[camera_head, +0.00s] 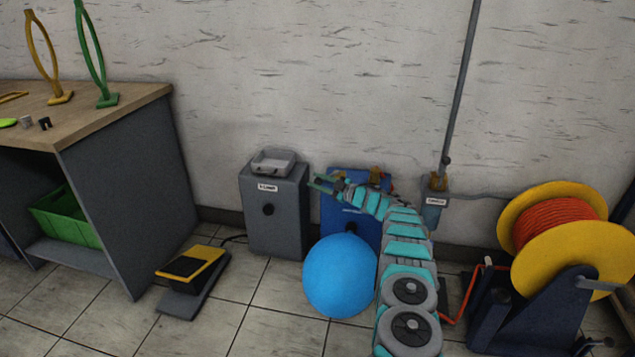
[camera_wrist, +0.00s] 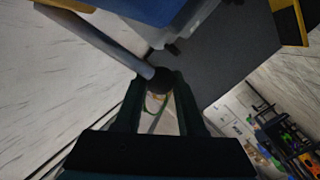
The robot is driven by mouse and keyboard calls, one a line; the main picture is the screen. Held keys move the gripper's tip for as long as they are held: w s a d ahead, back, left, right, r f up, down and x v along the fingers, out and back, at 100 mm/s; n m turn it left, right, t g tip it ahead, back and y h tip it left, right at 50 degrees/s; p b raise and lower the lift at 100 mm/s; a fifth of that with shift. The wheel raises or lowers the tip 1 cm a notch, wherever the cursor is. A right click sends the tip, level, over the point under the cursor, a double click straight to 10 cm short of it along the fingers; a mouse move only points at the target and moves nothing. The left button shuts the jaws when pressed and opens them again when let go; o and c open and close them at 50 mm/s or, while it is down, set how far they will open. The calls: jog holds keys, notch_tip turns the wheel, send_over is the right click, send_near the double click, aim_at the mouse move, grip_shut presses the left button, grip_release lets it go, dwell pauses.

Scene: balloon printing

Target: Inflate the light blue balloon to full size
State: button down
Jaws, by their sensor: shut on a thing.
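The light blue balloon (camera_head: 340,276) is large and round. It stands in front of a blue box (camera_head: 337,212) near the wall, and my arm passes just to its right. My gripper (camera_head: 318,183) is above the balloon, in front of the upper part of the blue box and beside the grey pump box (camera_head: 278,222). In the wrist view, my gripper (camera_wrist: 159,88) is shut on the black ball knob (camera_wrist: 160,76) of a grey lever (camera_wrist: 110,46). The knob is hidden in the head view. The balloon's neck and its connection are hidden.
A yellow and black foot pedal (camera_head: 190,266) lies on the tiles at left. A workbench (camera_head: 120,101) stands farther left, with a green bin (camera_head: 66,216) below. A yellow reel (camera_head: 575,255) with orange hose stands at right. Open floor lies between pedal and balloon.

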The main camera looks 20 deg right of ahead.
jog(key=c, duration=0.7)
grip_release()
jog(key=shift+s+d+f, duration=0.15)
jog(key=shift+d+f, duration=0.25)
jog(key=shift+f, duration=0.2)
jog(key=shift+o, duration=1.1)
jog(key=shift+r, duration=0.1)
jog(key=shift+a+r, duration=0.1)
jog(key=v, duration=0.7)
jog(key=shift+s+b, duration=0.3)
jog(key=shift+b, duration=0.05)
